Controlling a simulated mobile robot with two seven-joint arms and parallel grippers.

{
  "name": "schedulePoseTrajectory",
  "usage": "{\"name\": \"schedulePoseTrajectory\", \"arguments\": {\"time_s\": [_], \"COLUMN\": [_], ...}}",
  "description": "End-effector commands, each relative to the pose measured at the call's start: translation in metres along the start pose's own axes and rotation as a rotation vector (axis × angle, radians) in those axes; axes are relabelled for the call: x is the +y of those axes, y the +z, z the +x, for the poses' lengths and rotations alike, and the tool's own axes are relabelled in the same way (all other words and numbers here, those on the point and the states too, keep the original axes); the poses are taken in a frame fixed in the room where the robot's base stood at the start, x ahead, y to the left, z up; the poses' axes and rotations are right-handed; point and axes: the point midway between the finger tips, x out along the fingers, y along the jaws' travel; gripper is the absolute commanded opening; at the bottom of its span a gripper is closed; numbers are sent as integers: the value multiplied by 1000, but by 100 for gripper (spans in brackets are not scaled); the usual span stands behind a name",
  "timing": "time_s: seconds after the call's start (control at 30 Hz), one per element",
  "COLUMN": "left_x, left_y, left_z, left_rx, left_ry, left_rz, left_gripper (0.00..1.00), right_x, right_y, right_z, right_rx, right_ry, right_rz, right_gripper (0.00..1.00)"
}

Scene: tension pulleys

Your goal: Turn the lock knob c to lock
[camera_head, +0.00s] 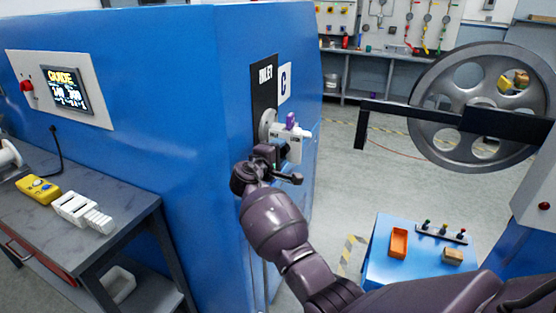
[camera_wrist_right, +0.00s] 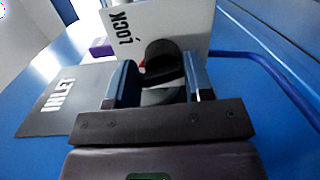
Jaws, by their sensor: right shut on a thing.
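The black lock knob (camera_wrist_right: 163,60) shows in the right wrist view in front of a white plate (camera_wrist_right: 190,22) marked LOCK. My right gripper (camera_wrist_right: 163,85) has one finger on each side of the knob and is shut on it. In the head view my right gripper (camera_head: 277,157) is at the white valve unit (camera_head: 291,138) on the blue cabinet, below the C label (camera_head: 285,82). The knob is mostly hidden there by the gripper. A purple part (camera_head: 291,120) stands on top of the unit. My left gripper is not in view.
The blue cabinet (camera_head: 160,110) fills the left, with a dark INLET plate (camera_head: 264,75) beside the unit. A bench (camera_head: 120,215) stands at lower left. Open floor lies between.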

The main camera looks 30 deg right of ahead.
Motion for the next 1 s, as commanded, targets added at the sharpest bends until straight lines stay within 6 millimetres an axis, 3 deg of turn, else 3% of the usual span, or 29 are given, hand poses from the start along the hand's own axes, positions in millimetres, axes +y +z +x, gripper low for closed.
{"name": "schedulePoseTrajectory", "arguments": {"time_s": [0.03, 0.63, 1.0], "left_x": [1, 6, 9], "left_y": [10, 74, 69], "left_z": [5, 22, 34], "left_rx": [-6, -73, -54], "left_ry": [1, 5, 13], "left_rz": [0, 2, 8], "left_gripper": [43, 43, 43], "right_x": [-17, -18, -16], "right_y": [1, 0, 0], "right_z": [-1, -1, -1], "right_rx": [-1, 30, 46], "right_ry": [-23, -79, -105], "right_rz": [34, 597, 886], "right_gripper": [24, 24, 24]}}
